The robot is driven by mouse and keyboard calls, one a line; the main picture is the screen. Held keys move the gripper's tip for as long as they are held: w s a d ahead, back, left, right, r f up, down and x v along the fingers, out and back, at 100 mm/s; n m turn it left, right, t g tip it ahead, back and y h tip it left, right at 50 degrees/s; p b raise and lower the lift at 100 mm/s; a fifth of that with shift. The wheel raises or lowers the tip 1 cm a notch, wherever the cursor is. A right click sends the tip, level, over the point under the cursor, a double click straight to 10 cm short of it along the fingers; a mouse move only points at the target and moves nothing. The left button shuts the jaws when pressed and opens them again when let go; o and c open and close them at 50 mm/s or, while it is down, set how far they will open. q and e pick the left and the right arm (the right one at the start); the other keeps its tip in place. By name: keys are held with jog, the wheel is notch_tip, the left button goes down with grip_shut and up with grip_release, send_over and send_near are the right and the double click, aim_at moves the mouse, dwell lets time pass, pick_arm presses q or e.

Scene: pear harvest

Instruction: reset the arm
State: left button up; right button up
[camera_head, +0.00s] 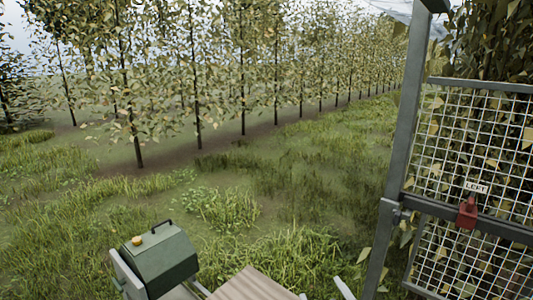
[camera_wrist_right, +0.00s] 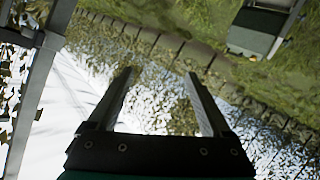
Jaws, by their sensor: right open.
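My right gripper (camera_wrist_right: 160,82) shows in the right wrist view. Its two dark fingers are spread wide apart, with nothing between them. In the head view only pale slivers at the bottom edge may be its fingertips; I cannot tell for sure. My left gripper is in neither view. A wire-mesh gate (camera_head: 456,207) stands at the right in the head view, with a red padlock (camera_head: 467,212) below a white tag reading "LEFT" (camera_head: 476,187). No contact between the right gripper and anything shows.
A green box (camera_head: 160,262) with a black handle and a small orange knob stands at the lower left. A grey post (camera_head: 399,150) edges the gate. Open grass (camera_head: 290,170) leads to rows of trees (camera_head: 190,70).

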jog(key=s+d+f+m+g, duration=0.2)
jog(key=s+f+g, duration=0.35)
jog(key=s, duration=0.65)
jog(key=s+d+f+m+g, duration=0.25)
jog(key=s+f+g, duration=0.3)
jog(key=s, duration=0.65)
notch_tip(320, 180, down, 34)
jog(key=s+r+n+b, duration=0.1)
jog(key=s+b, duration=0.1)
jog(key=b, duration=1)
jog(key=s+d+f+g+b, duration=0.1)
jog(key=s+f+b, duration=0.5)
jog(key=f, duration=0.7)
jog(key=s+d+f+g+b, duration=0.1)
jog(key=s+d+f+b, duration=0.1)
jog(key=s+f+b, duration=0.4)
jog(key=s+f, duration=0.4)
jog(key=f, duration=0.4)
jog(key=shift+h, duration=0.4)
jog(key=shift+s, duration=0.15)
